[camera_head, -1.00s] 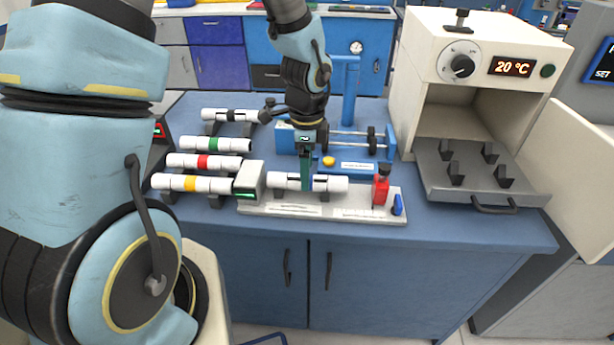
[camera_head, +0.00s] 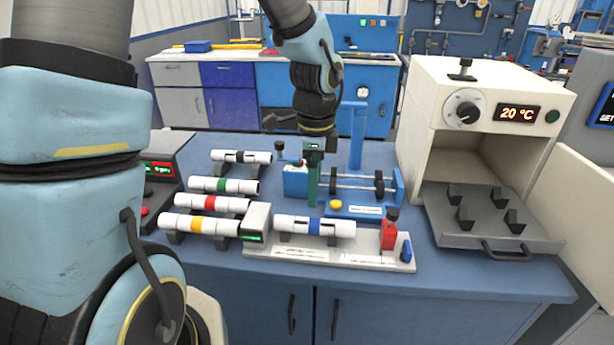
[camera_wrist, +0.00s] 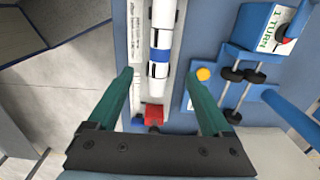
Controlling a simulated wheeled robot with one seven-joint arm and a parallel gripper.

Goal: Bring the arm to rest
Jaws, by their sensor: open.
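My gripper (camera_head: 312,185) is above the workbench, behind the blue-banded pipe in the head view. In the wrist view my gripper (camera_wrist: 163,92) shows two green fingers spread wide with nothing between them held. The blue-banded white pipe (camera_head: 296,224) lies level on a light fixture plate (camera_head: 290,255); it also shows in the wrist view (camera_wrist: 160,55), below the fingers and apart from them. My arm comes down from the top of the head view.
Pipes with black (camera_head: 226,156), green (camera_head: 208,185), red (camera_head: 225,204) and yellow (camera_head: 215,226) bands lie at left. A red clamp (camera_head: 388,235) stands on the fixture. A blue roller device (camera_head: 350,208) is close behind. An oven (camera_head: 440,110) with open door and extended tray (camera_head: 470,235) stands right.

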